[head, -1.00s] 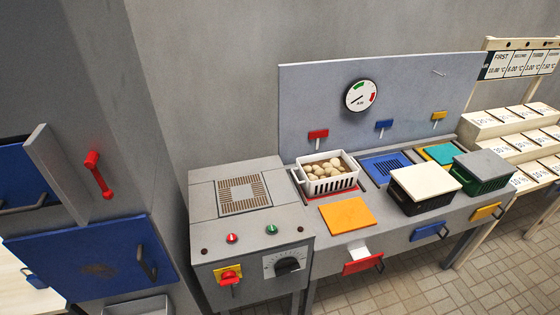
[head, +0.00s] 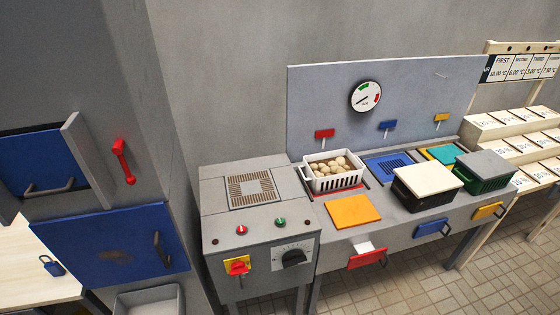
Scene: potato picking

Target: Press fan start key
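The fan control unit (head: 216,220) stands left of the workbench, with a square vent grille (head: 253,188) on top. On its sloped panel are a red button (head: 241,230) and a green button (head: 280,222). Below them are a red rotary switch on a yellow plate (head: 238,266) and a black dial with a scale (head: 293,257). I cannot read any label marking a fan start key. Neither of my grippers is in view.
The bench holds a white basket of potatoes (head: 333,181), an orange board (head: 352,210), a black crate with a cream lid (head: 427,180) and a green crate with a grey lid (head: 484,168). A round gauge (head: 366,96) hangs behind. Blue cabinet doors (head: 112,251) are at left.

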